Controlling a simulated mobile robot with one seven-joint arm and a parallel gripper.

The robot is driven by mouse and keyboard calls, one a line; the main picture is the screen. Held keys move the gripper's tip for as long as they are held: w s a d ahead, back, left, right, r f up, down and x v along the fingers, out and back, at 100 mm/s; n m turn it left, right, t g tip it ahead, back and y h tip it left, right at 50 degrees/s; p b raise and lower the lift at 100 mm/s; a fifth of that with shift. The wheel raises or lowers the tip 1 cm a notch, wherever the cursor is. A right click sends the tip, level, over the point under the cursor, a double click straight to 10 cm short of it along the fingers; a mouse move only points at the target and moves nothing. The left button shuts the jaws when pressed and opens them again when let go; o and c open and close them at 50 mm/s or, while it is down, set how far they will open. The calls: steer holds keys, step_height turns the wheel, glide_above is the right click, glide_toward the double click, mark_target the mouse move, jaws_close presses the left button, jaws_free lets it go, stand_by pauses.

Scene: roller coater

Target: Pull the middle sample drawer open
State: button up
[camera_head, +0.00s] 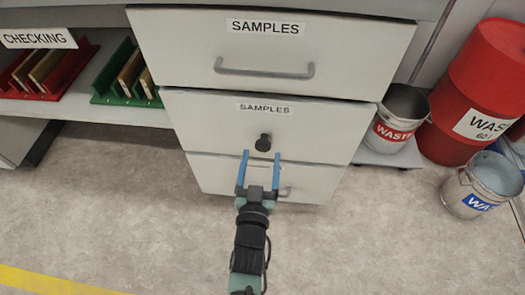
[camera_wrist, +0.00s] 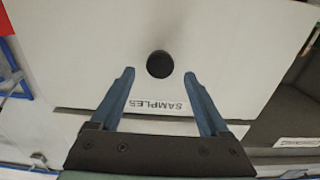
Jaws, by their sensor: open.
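The middle sample drawer (camera_head: 225,125) is a pale grey front with a "SAMPLES" label and a round black knob (camera_head: 263,143). It appears shut, though the top drawer (camera_head: 190,45) above it seems to stand a little proud of it. My gripper (camera_head: 262,154) has two blue fingers, spread apart and empty, pointing at the drawer just below the knob. In the wrist view the knob (camera_wrist: 160,64) lies between and just beyond the fingertips, with the label beneath it. I cannot tell whether the fingers touch the drawer front.
The bottom drawer (camera_head: 215,175) has a bar handle, partly hidden by my gripper. Red and green racks (camera_head: 125,80) stand on the shelf at left. A red drum (camera_head: 480,85) and waste buckets (camera_head: 400,115) stand at right. The floor (camera_head: 130,210) in front is clear.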

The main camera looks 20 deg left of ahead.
mark_target(263, 148)
steer(key=shift+x, duration=1.8)
jaws_close()
